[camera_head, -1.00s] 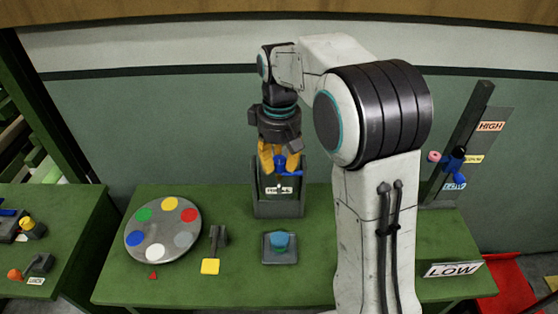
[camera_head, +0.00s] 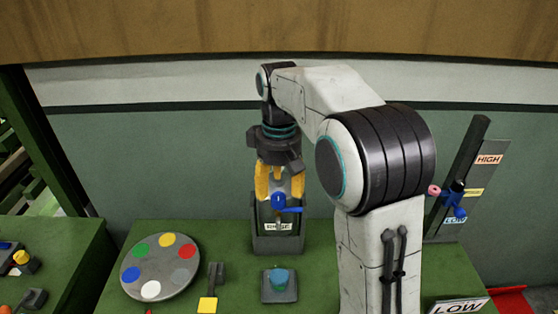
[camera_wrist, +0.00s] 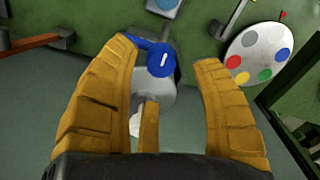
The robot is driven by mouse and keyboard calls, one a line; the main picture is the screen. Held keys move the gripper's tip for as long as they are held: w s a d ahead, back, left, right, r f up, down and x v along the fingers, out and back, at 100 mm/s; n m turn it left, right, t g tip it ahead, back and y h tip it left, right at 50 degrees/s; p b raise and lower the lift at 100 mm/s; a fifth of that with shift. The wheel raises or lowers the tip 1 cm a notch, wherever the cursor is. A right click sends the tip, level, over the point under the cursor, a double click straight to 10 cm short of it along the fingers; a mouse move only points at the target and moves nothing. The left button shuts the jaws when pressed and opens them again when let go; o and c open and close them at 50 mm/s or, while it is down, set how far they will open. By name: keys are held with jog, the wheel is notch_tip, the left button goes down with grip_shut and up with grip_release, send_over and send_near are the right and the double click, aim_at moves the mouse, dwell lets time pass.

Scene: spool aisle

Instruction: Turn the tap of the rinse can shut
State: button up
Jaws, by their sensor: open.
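The rinse can (camera_head: 266,244) stands upright at the back of the green table, with a dark grey front and a white label. Its blue tap (camera_head: 280,201) has a round knob and a lever that points right in the head view. In the wrist view the tap (camera_wrist: 161,60) lies between the yellow fingers, with its lever to the left, close to the left fingertip. My gripper (camera_head: 279,182) is open, pointing down over the can's top, one finger on each side. I cannot tell whether a finger touches the tap.
A blue cup (camera_head: 278,276) sits on a grey pad in front of the can. At right stands a post with HIGH and LOW labels (camera_head: 490,160).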

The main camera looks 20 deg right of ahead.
aim_at(279, 195)
notch_tip(279, 195, up, 8)
dwell(0.5)
jog(key=shift+r, duration=0.1)
dwell(0.4)
jog(key=s+f+m+t, duration=0.1)
jog(key=s+f, duration=0.3)
jog(key=s, duration=0.7)
jog(key=s+f+m+t, duration=0.2)
jog(key=s+f, duration=0.3)
jog(key=s, duration=0.5)
jog(key=shift+s+t, duration=0.35)
jog(key=shift+t, duration=0.45)
jog(key=shift+f, duration=0.1)
